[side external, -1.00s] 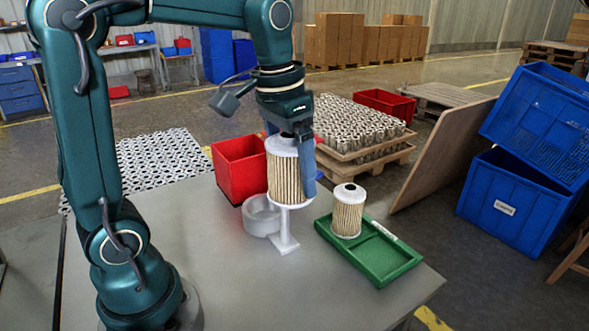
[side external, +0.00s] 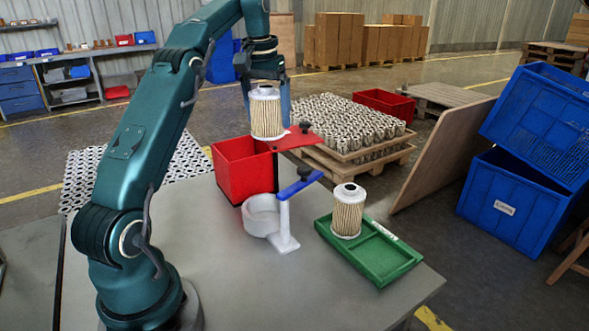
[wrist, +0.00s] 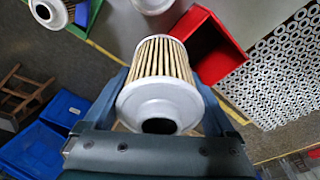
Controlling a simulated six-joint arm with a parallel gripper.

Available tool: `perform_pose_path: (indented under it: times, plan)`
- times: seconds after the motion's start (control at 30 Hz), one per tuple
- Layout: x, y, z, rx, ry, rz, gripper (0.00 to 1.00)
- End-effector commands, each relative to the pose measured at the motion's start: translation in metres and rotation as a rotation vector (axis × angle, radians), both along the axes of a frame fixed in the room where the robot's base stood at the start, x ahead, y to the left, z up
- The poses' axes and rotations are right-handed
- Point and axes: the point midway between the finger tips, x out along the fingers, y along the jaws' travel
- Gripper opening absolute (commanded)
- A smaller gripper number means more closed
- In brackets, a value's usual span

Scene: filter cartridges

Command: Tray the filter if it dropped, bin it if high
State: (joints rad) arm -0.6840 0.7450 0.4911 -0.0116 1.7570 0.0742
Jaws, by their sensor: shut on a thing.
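My gripper (side external: 270,92) is shut on a pleated filter (side external: 267,118) with white end caps, held upright in the air. The same filter (wrist: 158,80) fills the middle of the wrist view between the fingers. In the side view it overlaps the red bin's (side external: 228,162) back rim; whether it is over the opening I cannot tell. The gauge stand (side external: 283,225) has a white post, a blue bar (side external: 300,187) and a red plate (side external: 300,139) with black knobs. A white ring (side external: 258,222) stands beside it, empty. The green tray (side external: 385,262) holds another filter (side external: 347,212).
The green tray's front compartment is empty. A tilted board (side external: 440,155) and stacked blue crates (side external: 510,200) stand at the right. A pallet of filters (side external: 345,128) lies behind the table. The front of the table is clear.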

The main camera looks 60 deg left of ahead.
Motion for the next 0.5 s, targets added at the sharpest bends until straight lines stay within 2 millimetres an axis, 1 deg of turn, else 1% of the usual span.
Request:
perform_pose_path:
  times: [0.03,0.33,0.5]
  plan:
    - [-0.002,0.008,-0.003,-0.001,0.001,0.02,0.22]
    - [-0.015,0.047,-0.02,-0.001,0.001,0.117,0.22]
    - [-0.019,0.055,-0.025,-0.001,0.0,0.14,0.22]
